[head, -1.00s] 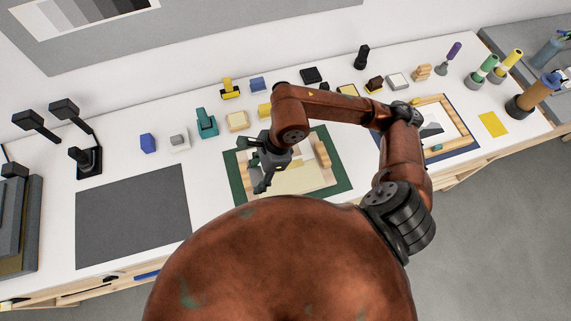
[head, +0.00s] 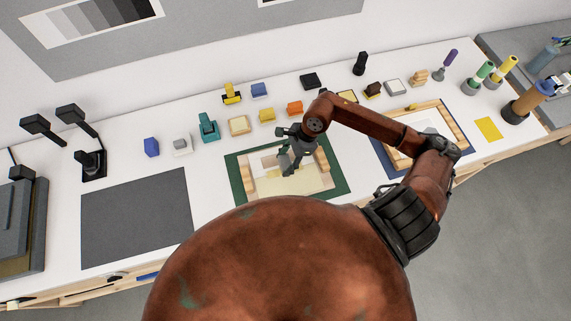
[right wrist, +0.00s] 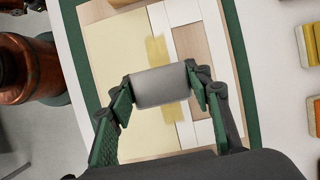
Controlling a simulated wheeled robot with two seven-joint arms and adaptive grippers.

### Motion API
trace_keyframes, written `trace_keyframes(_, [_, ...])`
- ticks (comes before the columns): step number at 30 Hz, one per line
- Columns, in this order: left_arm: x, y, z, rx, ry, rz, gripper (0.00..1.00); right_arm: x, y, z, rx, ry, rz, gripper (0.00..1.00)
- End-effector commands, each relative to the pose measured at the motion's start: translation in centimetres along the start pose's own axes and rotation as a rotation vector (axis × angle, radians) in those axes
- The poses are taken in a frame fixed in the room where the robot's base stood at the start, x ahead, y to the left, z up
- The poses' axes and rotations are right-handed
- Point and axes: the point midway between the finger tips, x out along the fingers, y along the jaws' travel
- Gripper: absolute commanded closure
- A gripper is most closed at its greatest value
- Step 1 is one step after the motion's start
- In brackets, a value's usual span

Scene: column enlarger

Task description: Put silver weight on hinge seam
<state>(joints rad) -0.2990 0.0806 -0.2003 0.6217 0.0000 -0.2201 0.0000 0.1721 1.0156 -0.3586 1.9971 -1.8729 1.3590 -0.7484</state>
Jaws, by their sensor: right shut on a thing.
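My right gripper (head: 291,160) is above the green mat (head: 241,186). In the right wrist view my right gripper (right wrist: 161,92) is shut on the silver weight (right wrist: 160,86), a grey block held crosswise between the fingertips. I cannot tell the gap beneath the weight. My left gripper is not in view.
Several small coloured blocks line the back, including a yellow one (head: 267,115) and an orange one (head: 295,108). A blue mat with a wooden frame (head: 455,128) lies to the right. A dark grey mat (head: 135,218) lies bare at left. A black lamp stand (head: 91,163) stands behind it.

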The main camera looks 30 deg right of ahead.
Motion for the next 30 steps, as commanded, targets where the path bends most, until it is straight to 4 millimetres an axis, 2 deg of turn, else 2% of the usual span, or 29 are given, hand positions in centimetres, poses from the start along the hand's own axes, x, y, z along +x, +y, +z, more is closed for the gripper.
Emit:
trace_keyframes(1, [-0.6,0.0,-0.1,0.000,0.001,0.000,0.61,0.6,0.2,0.0,0.003,-0.005,0.004,0.94])
trace_keyframes(6, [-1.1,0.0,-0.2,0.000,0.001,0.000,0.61,2.2,0.1,-0.6,0.000,-0.005,0.002,0.94])
trace_keyframes(20, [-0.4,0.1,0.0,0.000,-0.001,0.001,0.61,2.8,0.1,-0.9,-0.002,-0.003,0.001,0.94])
trace_keyframes(21, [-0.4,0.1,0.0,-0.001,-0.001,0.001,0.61,2.9,0.2,-1.0,-0.001,-0.001,0.002,0.53])
trace_keyframes(28, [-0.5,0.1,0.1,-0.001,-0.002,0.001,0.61,2.8,0.2,-0.9,-0.001,-0.002,0.002,0.37])
trace_keyframes(30, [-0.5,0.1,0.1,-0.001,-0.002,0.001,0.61,2.8,0.2,-0.9,-0.001,-0.002,0.002,0.37])
